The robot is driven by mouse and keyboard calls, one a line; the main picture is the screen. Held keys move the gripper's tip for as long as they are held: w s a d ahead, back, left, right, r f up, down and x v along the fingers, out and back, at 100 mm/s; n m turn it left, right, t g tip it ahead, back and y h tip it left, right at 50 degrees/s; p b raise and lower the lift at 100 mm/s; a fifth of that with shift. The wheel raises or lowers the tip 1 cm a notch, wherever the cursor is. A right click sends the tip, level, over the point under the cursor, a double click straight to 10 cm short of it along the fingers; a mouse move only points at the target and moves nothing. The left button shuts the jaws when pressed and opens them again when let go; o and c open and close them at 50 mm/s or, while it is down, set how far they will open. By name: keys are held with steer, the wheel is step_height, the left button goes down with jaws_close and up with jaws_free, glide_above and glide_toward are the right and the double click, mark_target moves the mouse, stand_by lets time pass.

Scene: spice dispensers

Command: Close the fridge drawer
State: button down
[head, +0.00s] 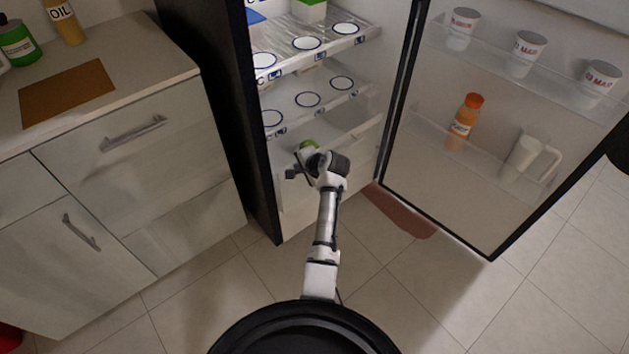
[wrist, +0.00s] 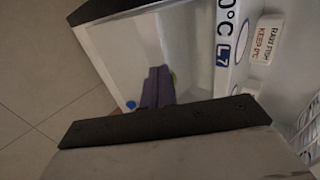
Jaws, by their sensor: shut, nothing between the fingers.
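The fridge drawer (head: 296,208) is the pale bin at the bottom of the open fridge in the head view. Contents show, so the drawer seems at least partly open. A dark bar and grey surface hide the lower wrist view.
The fridge door (head: 395,190) stands wide open to the right, with cups, an orange bottle (head: 464,122) and a white jug (head: 527,160) on its shelves. Fridge shelves (head: 325,101) lie above my gripper. A cabinet (head: 130,165) stands left.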

steer(key=w+a+b, duration=0.1)
steer(key=w+a, duration=0.3)
steer(key=w, duration=0.2)
steer(key=shift+w+a+r+b, duration=0.2)
steer(key=shift+w+b, duration=0.15)
steer(key=shift+b, duration=0.05)
